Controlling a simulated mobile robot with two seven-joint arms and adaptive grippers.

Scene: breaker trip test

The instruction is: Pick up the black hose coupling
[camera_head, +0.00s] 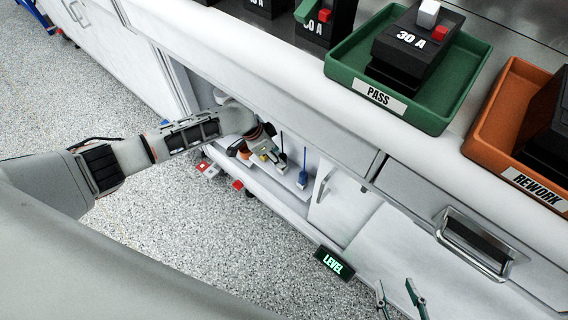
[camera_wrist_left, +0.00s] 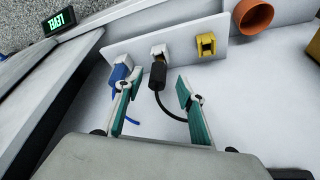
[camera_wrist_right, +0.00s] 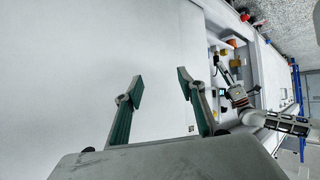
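The black hose coupling (camera_wrist_left: 157,75) shows in the left wrist view. It sits at a white fitting (camera_wrist_left: 158,51) on a white strip, and a thin black hose curves away from its lower end. My left gripper (camera_wrist_left: 158,88) is open, with one green-padded finger on each side of the coupling and visible gaps between. In the head view my left gripper (camera_head: 270,157) reaches into the open cabinet bay, where the coupling cannot be made out. My right gripper (camera_head: 397,287) is open and empty in front of the cabinet; its spread fingers also show in the right wrist view (camera_wrist_right: 160,86).
A blue fitting (camera_wrist_left: 122,74) and a yellow fitting (camera_wrist_left: 206,45) flank the coupling. An orange cylinder (camera_wrist_left: 253,15) is behind. The counter above bears a green PASS tray (camera_head: 437,120) and an orange REWORK tray (camera_head: 484,124). A LEVEL display (camera_head: 334,263) is on the cabinet front.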

